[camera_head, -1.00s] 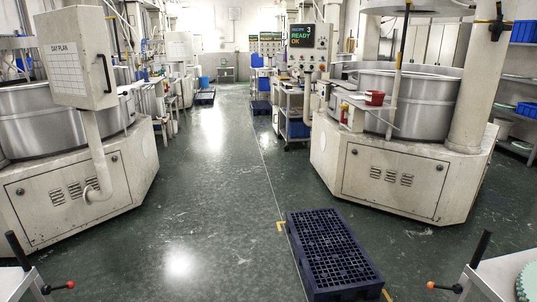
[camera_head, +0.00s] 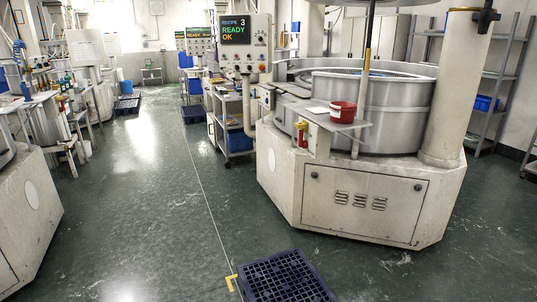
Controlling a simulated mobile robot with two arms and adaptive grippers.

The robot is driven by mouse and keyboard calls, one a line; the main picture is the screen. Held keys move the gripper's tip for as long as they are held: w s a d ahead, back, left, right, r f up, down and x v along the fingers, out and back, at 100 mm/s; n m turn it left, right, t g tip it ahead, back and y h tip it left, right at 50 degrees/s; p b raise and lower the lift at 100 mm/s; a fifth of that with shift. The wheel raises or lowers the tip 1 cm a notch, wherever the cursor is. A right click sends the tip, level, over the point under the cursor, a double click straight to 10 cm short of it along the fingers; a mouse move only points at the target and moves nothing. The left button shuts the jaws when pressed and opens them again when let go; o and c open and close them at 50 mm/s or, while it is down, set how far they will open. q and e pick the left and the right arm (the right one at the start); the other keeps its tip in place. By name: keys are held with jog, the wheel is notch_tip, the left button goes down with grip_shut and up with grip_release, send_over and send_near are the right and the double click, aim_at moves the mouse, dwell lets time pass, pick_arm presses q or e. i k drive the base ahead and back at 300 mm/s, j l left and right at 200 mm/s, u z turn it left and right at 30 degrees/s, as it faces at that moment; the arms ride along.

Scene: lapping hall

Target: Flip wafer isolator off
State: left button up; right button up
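I cannot pick out a switch that is clearly the wafer isolator. A control panel (camera_head: 246,49) stands on a post at the upper middle; its screen reads "RECIPE 3 READY OK", with small buttons beside and below it. Neither of my grippers is in view.
A dark grated pallet (camera_head: 287,279) lies on the floor at bottom centre. A red bowl (camera_head: 343,111) sits on the machine's side shelf. A shelf cart (camera_head: 233,125) stands left of the machine. Another machine base (camera_head: 28,215) is at left. The aisle between is clear.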

aim_at(303, 143)
jog(key=i+j+z, duration=0.25)
jog(key=i, duration=0.3)
jog(key=i+j+z, duration=0.1)
jog(key=i+j, duration=0.2)
jog(key=i+j+z, duration=0.1)
jog(key=i+j, duration=0.2)
jog(key=i+j+z, duration=0.25)
jog(key=i+j, duration=0.25)
jog(key=j, duration=0.2)
jog(key=i+j+z, duration=0.1)
jog(key=i+j, duration=0.15)
jog(key=i+j+z, duration=0.1)
jog(key=i+j, duration=0.15)
jog(key=j, duration=0.3)
jog(key=i+j+z, duration=0.1)
jog(key=j, duration=0.3)
jog(key=i+j+z, duration=0.15)
jog(key=i+j, duration=0.15)
jog(key=j, duration=0.15)
